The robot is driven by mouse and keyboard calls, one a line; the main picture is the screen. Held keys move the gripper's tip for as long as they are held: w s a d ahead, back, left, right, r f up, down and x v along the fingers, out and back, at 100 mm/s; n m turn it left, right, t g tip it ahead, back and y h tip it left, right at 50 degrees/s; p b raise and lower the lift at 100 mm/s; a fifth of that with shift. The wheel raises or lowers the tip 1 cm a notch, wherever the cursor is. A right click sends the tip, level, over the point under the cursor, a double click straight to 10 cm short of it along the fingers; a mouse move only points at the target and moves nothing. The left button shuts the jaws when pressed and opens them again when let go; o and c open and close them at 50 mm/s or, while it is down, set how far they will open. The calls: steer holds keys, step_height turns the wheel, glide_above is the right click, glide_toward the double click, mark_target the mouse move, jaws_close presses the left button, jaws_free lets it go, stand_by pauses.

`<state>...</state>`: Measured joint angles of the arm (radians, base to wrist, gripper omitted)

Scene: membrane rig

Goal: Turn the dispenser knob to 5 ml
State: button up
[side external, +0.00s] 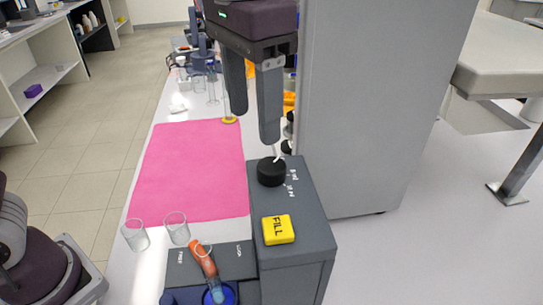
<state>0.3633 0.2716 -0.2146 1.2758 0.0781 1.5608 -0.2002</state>
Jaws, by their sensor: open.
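The dispenser (292,270) is a dark grey box at the lower middle of the side view. Its round black knob (271,172) sits on the top face near the back, with a white pointer mark and small white markings beside it. The markings are too small to read surely. A yellow FILL button (278,229) is in front of the knob. My gripper (254,128) hangs above and behind the knob, fingers pointing down and spread apart, with nothing between them. One fingertip is close above the knob; whether it touches cannot be told.
A pink mat (190,170) lies left of the dispenser. Clear beakers (176,228) stand near its front edge. A blue holder (220,294) with an orange-red tube (203,261) is at the front. A tall grey cabinet (375,110) stands close on the right. Glassware stands behind.

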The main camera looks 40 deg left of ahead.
mark_target(272, 165)
steer(key=shift+w+d+f+g, duration=0.15)
steer(key=shift+w+d, duration=0.05)
steer(key=shift+d, duration=0.25)
steer(key=shift+w+d+f+g, duration=0.15)
steer(key=shift+d, duration=0.3)
steer(key=shift+d+f, duration=0.2)
steer(key=shift+f, duration=0.05)
step_height(272, 165, down, 7)
steer(key=shift+w+r, duration=0.1)
steer(key=shift+r, duration=0.1)
jaws_close()
